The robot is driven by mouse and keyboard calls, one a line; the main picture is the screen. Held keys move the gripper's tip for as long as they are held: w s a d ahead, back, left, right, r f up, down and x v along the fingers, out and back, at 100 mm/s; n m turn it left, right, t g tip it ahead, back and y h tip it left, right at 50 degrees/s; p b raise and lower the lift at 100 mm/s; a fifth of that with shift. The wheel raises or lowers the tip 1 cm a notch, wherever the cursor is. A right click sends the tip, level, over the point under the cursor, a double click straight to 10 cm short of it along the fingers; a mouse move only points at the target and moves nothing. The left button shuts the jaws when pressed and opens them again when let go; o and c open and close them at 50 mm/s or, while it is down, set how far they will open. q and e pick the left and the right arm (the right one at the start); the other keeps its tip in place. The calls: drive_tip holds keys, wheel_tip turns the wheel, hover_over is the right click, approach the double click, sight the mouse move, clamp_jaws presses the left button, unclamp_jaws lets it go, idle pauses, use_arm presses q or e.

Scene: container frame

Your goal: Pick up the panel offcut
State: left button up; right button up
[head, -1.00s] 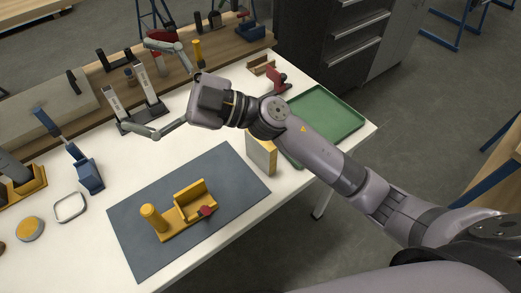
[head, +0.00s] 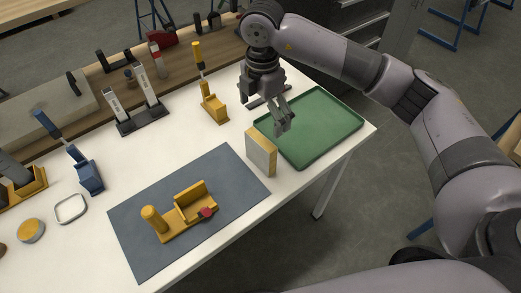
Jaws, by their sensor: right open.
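The panel offcut (head: 261,153) appears to be the upright block with a pale tan face and a yellow edge. It stands on the white table between the grey mat and the green tray. My right gripper (head: 281,130) points down just behind and above the offcut, near the tray's left edge. Its fingers look apart and hold nothing. My left gripper is not in view.
The green tray (head: 345,128) is empty. A yellow tool holder (head: 214,108) stands left of my gripper. The grey mat (head: 140,250) bears a yellow fixture (head: 185,212) with a red part. Blue tools and a dark rack (head: 142,119) stand farther left.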

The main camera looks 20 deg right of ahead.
sight(262, 139)
wheel_tip(262, 139, down, 8)
drive_tip(key=shift+f+p, duration=0.2)
drive_tip(key=shift+p, duration=0.7)
drive_tip(key=f+p, duration=0.1)
drive_tip(key=f, duration=0.1)
drive_tip(key=f+p, duration=0.1)
drive_tip(key=f, duration=0.1)
drive_tip(key=shift+a+f, duration=0.2)
drive_tip(key=shift+f, duration=0.5)
drive_tip(key=shift+c, duration=0.4)
drive_tip(key=c, duration=1.1)
